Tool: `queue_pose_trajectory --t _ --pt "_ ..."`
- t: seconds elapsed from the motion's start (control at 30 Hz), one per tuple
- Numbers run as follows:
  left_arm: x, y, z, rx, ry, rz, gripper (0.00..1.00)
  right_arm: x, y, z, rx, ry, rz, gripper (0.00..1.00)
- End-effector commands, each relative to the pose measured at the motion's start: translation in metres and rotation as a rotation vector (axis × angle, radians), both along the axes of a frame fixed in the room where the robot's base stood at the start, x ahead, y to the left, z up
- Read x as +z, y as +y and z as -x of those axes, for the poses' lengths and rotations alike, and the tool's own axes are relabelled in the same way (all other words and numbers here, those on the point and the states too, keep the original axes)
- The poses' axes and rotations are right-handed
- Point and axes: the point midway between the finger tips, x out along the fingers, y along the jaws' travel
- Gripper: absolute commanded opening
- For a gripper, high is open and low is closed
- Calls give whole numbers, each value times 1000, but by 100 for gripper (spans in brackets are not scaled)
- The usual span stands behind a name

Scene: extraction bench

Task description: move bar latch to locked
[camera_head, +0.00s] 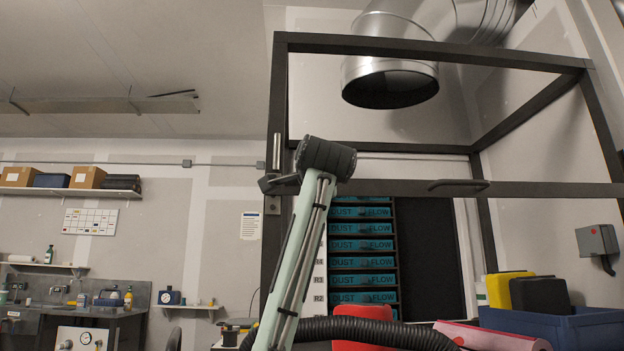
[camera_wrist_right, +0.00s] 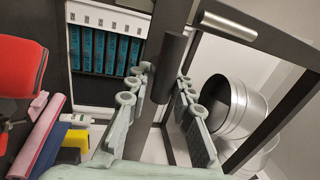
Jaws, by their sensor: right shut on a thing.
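The bar latch shows in the wrist view as a dark cylindrical handle (camera_wrist_right: 170,62) by the dark frame post, with a silver rod (camera_wrist_right: 228,26) beside it. In the head view the latch's silver rod (camera_head: 277,152) stands upright on the left post, with a dark part (camera_head: 280,185) just below it. My right gripper (camera_wrist_right: 165,88) has one pale green finger on each side of the handle and is shut on it. In the head view my arm hides part of the latch area, and the right fingers cannot be made out. My left gripper is not in view.
A dark frame (camera_head: 420,45) surrounds the latch, with a crossbar (camera_head: 540,190) bearing a second handle (camera_head: 458,185). A metal duct (camera_head: 390,82) hangs above. Labelled teal drawers (camera_head: 362,229) stand behind. A black hose (camera_head: 350,328) and a blue crate (camera_head: 590,328) are low in front.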

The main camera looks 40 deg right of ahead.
Motion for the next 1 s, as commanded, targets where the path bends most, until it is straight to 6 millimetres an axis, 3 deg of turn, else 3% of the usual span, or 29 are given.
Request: queue_pose_trajectory --t 0.03,0.67,0.7,0.8,1.0 --pt "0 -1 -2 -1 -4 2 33 7 3 2 4 -24 -6 0" --pt "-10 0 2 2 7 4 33 8 2 3 2 -56 -50 0" --pt "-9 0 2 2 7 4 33 8 2 3 2 -56 -50 24" --pt "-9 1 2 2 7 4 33 7 1 3 0 -54 -51 36" --pt "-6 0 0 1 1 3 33 5 1 2 -1 -49 -53 39"
